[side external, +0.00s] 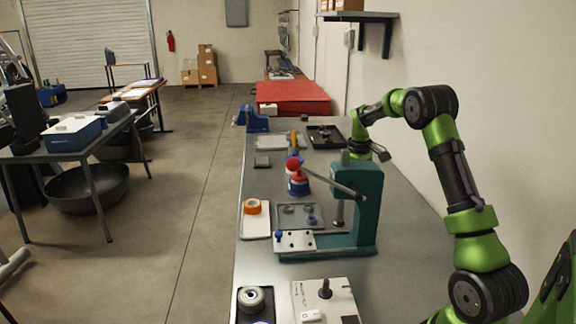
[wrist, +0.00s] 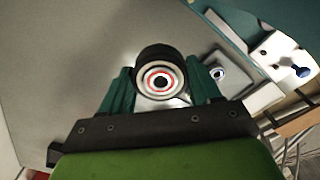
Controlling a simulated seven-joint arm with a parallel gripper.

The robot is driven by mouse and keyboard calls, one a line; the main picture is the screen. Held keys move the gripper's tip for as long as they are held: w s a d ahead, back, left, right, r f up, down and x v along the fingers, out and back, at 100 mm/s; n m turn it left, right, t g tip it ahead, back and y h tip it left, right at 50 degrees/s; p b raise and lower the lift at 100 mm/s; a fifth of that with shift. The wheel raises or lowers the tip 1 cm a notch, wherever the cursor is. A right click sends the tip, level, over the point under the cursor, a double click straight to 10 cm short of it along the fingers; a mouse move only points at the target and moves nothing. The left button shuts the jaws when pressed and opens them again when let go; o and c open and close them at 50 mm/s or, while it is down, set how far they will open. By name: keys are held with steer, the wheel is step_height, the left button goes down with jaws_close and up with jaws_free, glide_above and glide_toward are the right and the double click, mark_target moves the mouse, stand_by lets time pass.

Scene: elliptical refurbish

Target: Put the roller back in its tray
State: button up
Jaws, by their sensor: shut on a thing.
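My gripper (wrist: 160,88) is shut on a dark roller (wrist: 152,57), which sits between its two teal fingers in the wrist view. The roller's end face shows red and white rings around a dark centre. In the side external view the held roller and the fingertips are hidden behind the green press. A grey tray (side external: 288,225) with several round grey parts lies left of the press. A tray (wrist: 262,97) with a round metal part also shows right of the roller in the wrist view. I cannot tell which tray is the roller's own.
The green press (side external: 367,205) with its red-knobbed lever stands mid-bench. An orange ring (side external: 252,206) lies on a white tray at left. A dark tray (side external: 312,135) lies farther back. A dark tray with a bearing (side external: 251,298) and a pale control box (side external: 325,303) are in front.

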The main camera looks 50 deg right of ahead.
mark_target(351, 219)
step_height(351, 219, down, 10)
steer(key=shift+r, duration=0.1)
stand_by(0.4)
steer(key=o, duration=1.2)
steer(key=shift+c, duration=0.2)
steer(key=shift+o, duration=0.4)
step_height(351, 219, up, 12)
steer(key=shift+r, duration=0.1)
